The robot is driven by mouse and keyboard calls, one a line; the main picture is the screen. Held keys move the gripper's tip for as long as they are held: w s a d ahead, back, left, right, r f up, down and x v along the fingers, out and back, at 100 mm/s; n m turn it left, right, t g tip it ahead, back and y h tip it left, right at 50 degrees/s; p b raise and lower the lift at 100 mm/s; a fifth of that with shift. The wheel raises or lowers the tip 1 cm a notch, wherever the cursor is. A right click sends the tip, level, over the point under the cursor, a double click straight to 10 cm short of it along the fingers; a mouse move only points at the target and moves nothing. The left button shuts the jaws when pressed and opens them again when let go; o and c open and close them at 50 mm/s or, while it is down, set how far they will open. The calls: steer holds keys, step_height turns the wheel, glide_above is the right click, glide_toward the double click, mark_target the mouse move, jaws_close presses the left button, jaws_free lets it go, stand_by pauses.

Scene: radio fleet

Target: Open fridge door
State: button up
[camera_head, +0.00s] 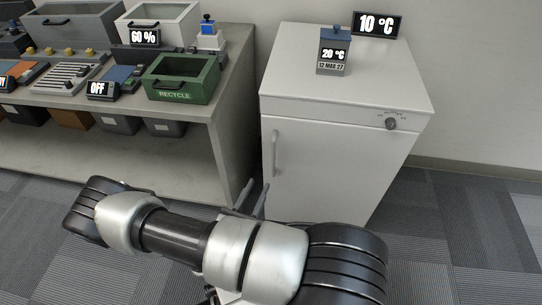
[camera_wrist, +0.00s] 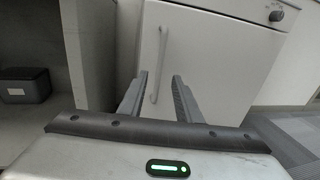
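The small white fridge (camera_head: 350,100) stands against the wall in the head view. Its front door (camera_head: 325,165) looks shut. A vertical bar handle (camera_head: 275,153) sits near the door's left edge. The handle also shows in the wrist view (camera_wrist: 158,66), upright on the door (camera_wrist: 210,65). My gripper (camera_wrist: 159,77) is open, its two fingers apart and pointing at the door. In the wrist picture the handle appears between the fingertips; I cannot tell how far in front of it they are. In the head view my arm hides the door's lower part and most of my gripper.
A grey workbench (camera_head: 225,135) stands left of the fridge, with a gap between them. It carries a green recycle bin (camera_head: 182,80) and other containers. Carpet at the right (camera_head: 470,220) is clear.

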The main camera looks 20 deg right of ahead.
mark_target(273, 157)
steer(key=b+x, duration=0.2)
steer(key=x, duration=1.3)
steer(key=shift+s, duration=0.1)
jaws_close()
